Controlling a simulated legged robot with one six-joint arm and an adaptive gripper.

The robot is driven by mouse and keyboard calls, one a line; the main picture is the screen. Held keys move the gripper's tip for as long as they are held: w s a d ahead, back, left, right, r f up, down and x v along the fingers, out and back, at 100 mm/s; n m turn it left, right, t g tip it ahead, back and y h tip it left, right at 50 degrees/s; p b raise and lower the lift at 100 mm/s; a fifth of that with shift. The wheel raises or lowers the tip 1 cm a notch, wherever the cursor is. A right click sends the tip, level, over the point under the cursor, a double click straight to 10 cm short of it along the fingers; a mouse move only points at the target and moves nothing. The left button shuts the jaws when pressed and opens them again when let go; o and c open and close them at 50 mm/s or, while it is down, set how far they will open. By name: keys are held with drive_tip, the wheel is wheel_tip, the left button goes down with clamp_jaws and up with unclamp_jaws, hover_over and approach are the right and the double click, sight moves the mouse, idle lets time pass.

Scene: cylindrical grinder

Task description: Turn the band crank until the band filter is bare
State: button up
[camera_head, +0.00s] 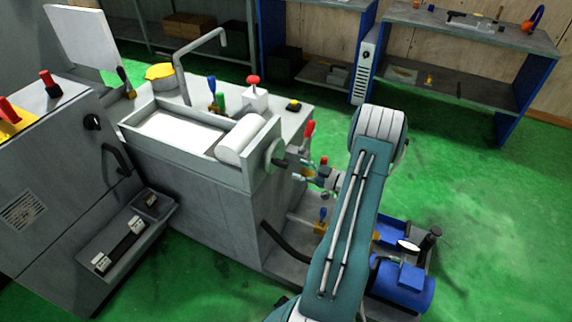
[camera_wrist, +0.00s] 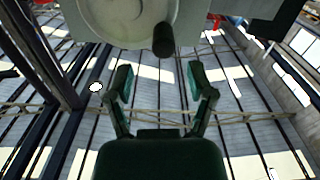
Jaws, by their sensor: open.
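The band filter is a grey trough (camera_head: 128,122) on a cabinet, with a white band (camera_head: 180,136) lying flat in it. A white roll (camera_head: 242,138) sits at the trough's right end. The band crank (camera_head: 274,153) is a pale disc on the right end face, with a dark handle sticking out towards my gripper. In the wrist view the crank's disc (camera_wrist: 120,18) fills the top, and its dark round handle (camera_wrist: 163,40) hangs at the lower right of the disc. My gripper (camera_wrist: 160,82) is open and empty, its fingers pointing at the handle with a gap before it.
A red-topped lever (camera_head: 309,131) stands close behind my gripper. A blue motor (camera_head: 402,284) sits low at right. Green floor is open further right.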

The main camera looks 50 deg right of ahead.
drive_tip(key=v, duration=0.3)
drive_tip(key=shift+s+d, duration=0.1)
drive_tip(key=shift+s, duration=0.2)
